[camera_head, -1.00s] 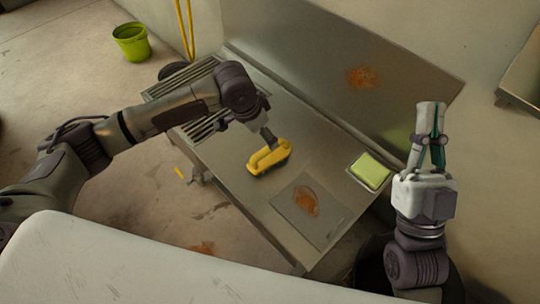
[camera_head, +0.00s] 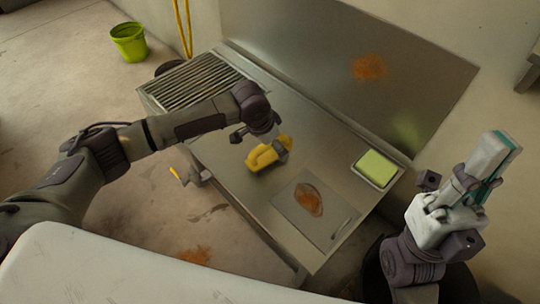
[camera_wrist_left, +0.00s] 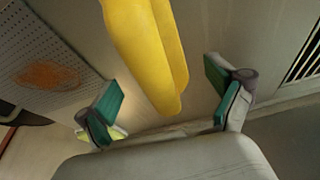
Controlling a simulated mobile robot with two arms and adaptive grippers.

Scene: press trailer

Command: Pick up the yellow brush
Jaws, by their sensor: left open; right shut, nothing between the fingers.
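The yellow brush (camera_head: 264,153) lies on the metal counter (camera_head: 225,155), near its middle. It also shows large in the left wrist view (camera_wrist_left: 150,50), between the two spread fingers. My left gripper (camera_wrist_left: 165,103) is open, with green pads on both sides of the brush; I see no pad touching it. In the head view the left hand hangs over the brush, and its fingers are mostly hidden. My right gripper (camera_head: 493,160) is shut and empty, off the right end of the counter.
A green sponge in a tray (camera_head: 375,168) sits at the counter's right end. A plate with an orange-brown stain (camera_head: 309,199) lies near the front edge. A metal backsplash (camera_head: 335,75) stands behind. A slatted grate (camera_head: 195,80) is at left; a green bucket (camera_head: 129,42) stands on the floor.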

